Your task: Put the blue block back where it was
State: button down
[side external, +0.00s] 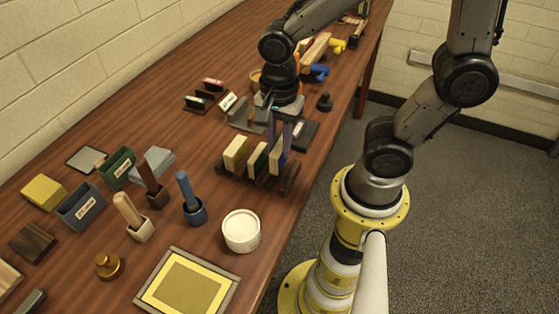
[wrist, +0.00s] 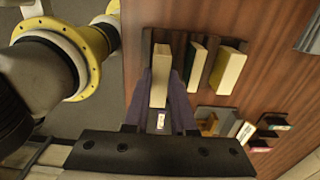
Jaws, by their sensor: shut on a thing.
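The blue block (side external: 281,145) shows a bluish side and a cream edge in the side external view. My gripper (side external: 284,128) is shut on it from above, over the right end of a dark slotted rack (side external: 233,180). In the wrist view the block (wrist: 160,78) shows its cream edge between the two fingers of my gripper (wrist: 161,108). The block stands roughly upright at the end slot; I cannot tell whether it rests on the rack's bottom. A green block (side external: 257,158) and a yellowish block (side external: 235,152) stand in the rack to its left.
A white round tub (side external: 241,231) and a blue-handled tool in a cup (side external: 194,211) stand nearby. Behind the rack are a dark flat box (side external: 303,134) and small labelled holders (side external: 228,102). A framed tray (side external: 152,308) lies at the front. The table edge is close on the right.

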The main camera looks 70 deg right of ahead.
aim_at(279, 159)
jog(key=shift+f, duration=2.15)
jog(key=shift+f, duration=0.15)
jog(key=c, duration=0.7)
grip_release()
jog(key=shift+c, duration=0.2)
